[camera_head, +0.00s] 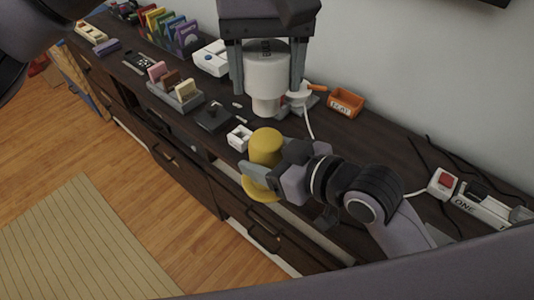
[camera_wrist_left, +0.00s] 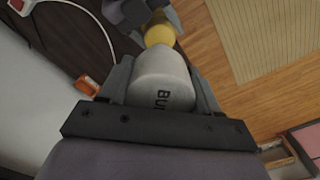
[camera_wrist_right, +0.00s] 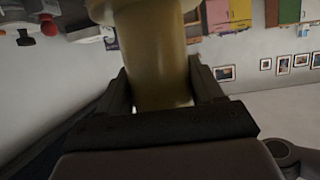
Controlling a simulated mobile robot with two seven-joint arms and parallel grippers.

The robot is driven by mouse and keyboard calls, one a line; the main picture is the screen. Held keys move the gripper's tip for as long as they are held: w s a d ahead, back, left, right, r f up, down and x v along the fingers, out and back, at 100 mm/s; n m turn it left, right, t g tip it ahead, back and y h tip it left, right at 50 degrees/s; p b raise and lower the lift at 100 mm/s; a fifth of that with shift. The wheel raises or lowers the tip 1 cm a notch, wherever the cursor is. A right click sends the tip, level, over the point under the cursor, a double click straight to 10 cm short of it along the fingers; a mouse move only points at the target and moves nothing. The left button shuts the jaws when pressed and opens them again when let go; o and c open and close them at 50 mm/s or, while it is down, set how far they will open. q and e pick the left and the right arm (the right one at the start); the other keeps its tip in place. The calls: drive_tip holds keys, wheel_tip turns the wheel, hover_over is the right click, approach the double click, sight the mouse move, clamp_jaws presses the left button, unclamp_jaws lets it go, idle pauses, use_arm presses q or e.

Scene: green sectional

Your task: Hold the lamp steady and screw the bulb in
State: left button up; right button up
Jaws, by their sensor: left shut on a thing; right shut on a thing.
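My left gripper (camera_head: 267,78) is shut on the white bulb (camera_head: 266,76), with its neck pointing down. In the left wrist view the bulb (camera_wrist_left: 162,80) sits between both fingers, with part of its dark lettering showing. The yellow lamp (camera_head: 266,148) stands below it, a short cylinder with a wider round base. My right gripper (camera_head: 272,170) is shut on the lamp's body from the right. The lamp fills the space between the fingers in the right wrist view (camera_wrist_right: 157,60). In the head view a small gap shows between bulb neck and lamp top. The lamp's opening is hidden.
A long dark sideboard (camera_head: 395,150) runs along the wall. Cables lie toward the right.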

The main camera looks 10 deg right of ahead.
sight(266, 106)
use_arm(q)
drive_tip(key=shift+f, duration=1.35)
drive_tip(key=shift+f, duration=0.1)
drive_tip(key=shift+f, duration=0.8)
drive_tip(key=shift+f, duration=0.6)
drive_tip(key=m, duration=1.3)
drive_tip(key=o, duration=1)
